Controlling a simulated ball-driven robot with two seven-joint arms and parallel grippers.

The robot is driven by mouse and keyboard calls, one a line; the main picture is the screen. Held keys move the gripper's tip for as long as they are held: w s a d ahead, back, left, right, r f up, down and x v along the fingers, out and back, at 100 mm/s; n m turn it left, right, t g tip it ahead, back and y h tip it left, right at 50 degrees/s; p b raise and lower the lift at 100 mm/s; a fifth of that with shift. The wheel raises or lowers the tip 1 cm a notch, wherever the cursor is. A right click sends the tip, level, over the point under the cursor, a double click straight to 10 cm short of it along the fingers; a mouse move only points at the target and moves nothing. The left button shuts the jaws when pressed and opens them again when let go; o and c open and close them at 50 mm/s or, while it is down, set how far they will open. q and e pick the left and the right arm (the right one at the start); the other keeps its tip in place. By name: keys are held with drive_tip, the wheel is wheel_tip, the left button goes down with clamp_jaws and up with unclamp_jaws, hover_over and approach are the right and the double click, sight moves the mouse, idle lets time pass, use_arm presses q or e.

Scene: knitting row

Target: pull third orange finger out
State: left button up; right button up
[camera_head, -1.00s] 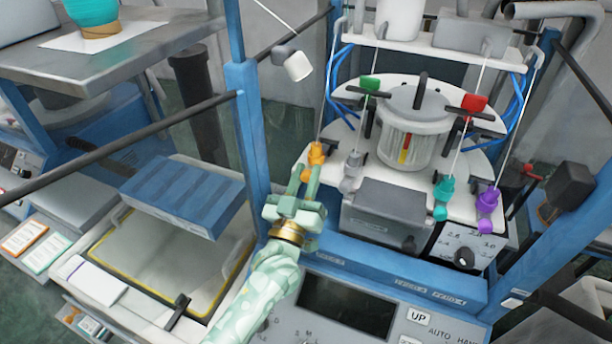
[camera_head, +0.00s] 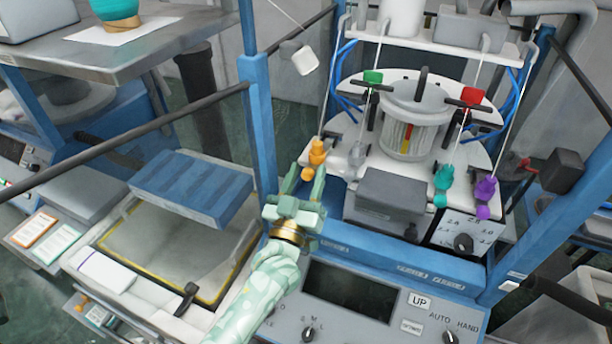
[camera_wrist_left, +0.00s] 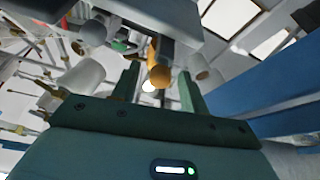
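The orange finger (camera_head: 316,155) hangs at the front left edge of the white round plate (camera_head: 345,128), with a thin white thread running up from it. My left gripper (camera_head: 306,184) is just below it, with its fingers pointing up. The gripper is open, and the rounded lower end of the orange finger is at the gap between the fingertips. In the left wrist view, the orange end (camera_wrist_left: 160,76) shows between the two green fingers (camera_wrist_left: 159,88), with space on both sides. Its exact depth between them is hard to tell. My right gripper is not in view.
Grey (camera_head: 356,158), teal (camera_head: 443,182) and purple (camera_head: 485,190) fingers hang along the plate's front, right of the orange one. A blue post (camera_head: 262,130) stands close left of my gripper. A grey box (camera_head: 390,195) is to its right, and a control panel (camera_head: 350,290) lies below.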

use_arm(q)
drive_tip(key=shift+s+f, duration=0.1)
drive_tip(key=shift+s, duration=0.05)
drive_tip(key=b+v, duration=0.2)
drive_tip(key=v, duration=1.4)
drive_tip(key=shift+b, duration=0.3)
drive_tip(key=shift+s, duration=0.15)
